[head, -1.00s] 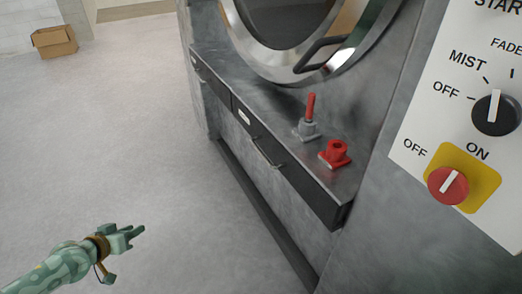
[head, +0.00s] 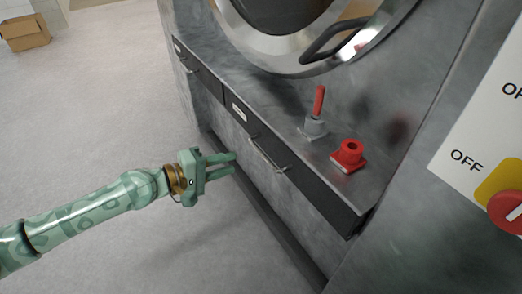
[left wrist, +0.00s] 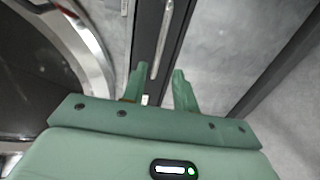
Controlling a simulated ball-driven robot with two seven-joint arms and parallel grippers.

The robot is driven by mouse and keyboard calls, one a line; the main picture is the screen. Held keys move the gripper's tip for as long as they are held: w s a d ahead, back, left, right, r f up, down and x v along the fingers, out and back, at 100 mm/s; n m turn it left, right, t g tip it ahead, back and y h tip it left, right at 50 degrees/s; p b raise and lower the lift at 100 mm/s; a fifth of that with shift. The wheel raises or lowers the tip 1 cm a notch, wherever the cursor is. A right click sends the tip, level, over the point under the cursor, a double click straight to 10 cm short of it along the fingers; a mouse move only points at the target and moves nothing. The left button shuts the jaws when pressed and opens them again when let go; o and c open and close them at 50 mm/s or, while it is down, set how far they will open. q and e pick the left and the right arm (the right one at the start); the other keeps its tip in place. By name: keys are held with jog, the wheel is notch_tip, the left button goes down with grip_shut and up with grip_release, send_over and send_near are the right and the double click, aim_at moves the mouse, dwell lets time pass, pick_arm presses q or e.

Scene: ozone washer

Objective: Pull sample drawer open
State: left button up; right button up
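The near drawer (head: 315,196) is a dark, long front below the machine's steel ledge. It has a small white label (head: 239,112), too small to read, and a thin metal bar handle (head: 266,155). It looks shut. A second dark drawer (head: 208,82) sits farther along to the left, also shut. My left gripper (head: 234,163) is open and empty, a little left of the near drawer's handle and apart from it. In the left wrist view, a bar handle (left wrist: 161,42) lies ahead, between the lines of my open fingers (left wrist: 159,78). My right gripper is out of view.
A red-handled valve (head: 315,118) and a red fitting (head: 349,155) stand on the ledge above the drawer. A round door (head: 300,62) with a dark handle is behind. A control panel is at the right. A cardboard box (head: 25,33) is far left; floor between is clear.

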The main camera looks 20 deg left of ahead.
aim_at(262, 152)
pick_arm(q)
jog(key=x, duration=1.1)
jog(key=shift+b, duration=0.35)
jog(key=shift+r, duration=0.1)
grip_shut()
